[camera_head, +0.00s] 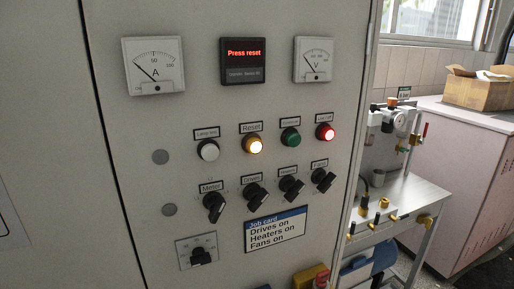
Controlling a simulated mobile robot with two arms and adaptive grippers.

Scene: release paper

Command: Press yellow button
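The yellow button (252,145) sits on the grey panel under a label reading "Reset" and glows. It stands between a white button (208,150) on its left and a green button (290,137) on its right. A lit red button (325,132) is at the right end of this row. A small display (243,60) above reads "Press reset" in red letters. Neither of my grippers shows in the head view.
Several black rotary switches (255,195) stick out below the buttons. A job card (275,231) is lower down. Two dial meters (153,66) flank the display. A bench with valves (400,205) and a cabinet with a cardboard box (478,90) stand at the right.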

